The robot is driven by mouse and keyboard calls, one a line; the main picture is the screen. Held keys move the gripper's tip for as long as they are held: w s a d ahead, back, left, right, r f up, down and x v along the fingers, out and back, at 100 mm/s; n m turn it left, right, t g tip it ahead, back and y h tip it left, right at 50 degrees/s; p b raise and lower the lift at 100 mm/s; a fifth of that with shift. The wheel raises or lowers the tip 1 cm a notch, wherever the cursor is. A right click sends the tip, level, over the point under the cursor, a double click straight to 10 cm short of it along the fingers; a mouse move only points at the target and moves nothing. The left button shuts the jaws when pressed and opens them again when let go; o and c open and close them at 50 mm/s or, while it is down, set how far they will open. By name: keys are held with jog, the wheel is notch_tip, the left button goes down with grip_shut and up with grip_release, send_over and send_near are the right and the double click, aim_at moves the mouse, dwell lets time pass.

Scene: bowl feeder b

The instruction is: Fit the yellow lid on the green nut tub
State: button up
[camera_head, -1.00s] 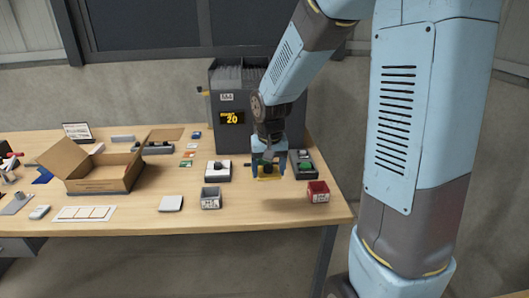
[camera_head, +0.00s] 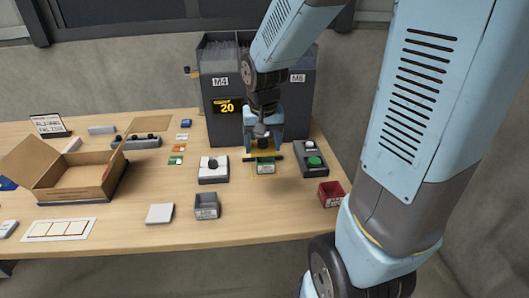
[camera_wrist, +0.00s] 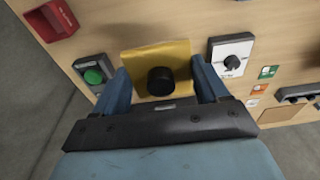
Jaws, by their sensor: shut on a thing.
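The yellow lid (camera_wrist: 178,56) is a flat square plate with a black knob (camera_wrist: 160,80). My gripper (camera_head: 263,148) is shut on this knob, with one blue finger on each side; the fingers also show in the wrist view (camera_wrist: 163,88). In the wrist view the lid hides the tub.
The dark feeder (camera_head: 228,119) stands close behind. A grey bin (camera_head: 206,206) and red bin (camera_head: 331,194) are nearer the front edge.

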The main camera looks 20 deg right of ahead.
jog(key=shift+w+d+f, duration=0.75)
jog(key=shift+w+f, duration=0.85)
jog(key=shift+w, duration=0.3)
jog(key=shift+w+d+f, duration=0.8)
jog(key=shift+w+f, duration=0.75)
jog(key=shift+w, duration=0.3)
jog(key=shift+w+d+f, duration=0.75)
jog(key=shift+w+f, duration=0.85)
jog(key=shift+w, duration=0.3)
notch_tip(320, 180, down, 3)
jog(key=shift+r, duration=0.1)
jog(key=o, duration=1)
jog(key=shift+o, duration=0.2)
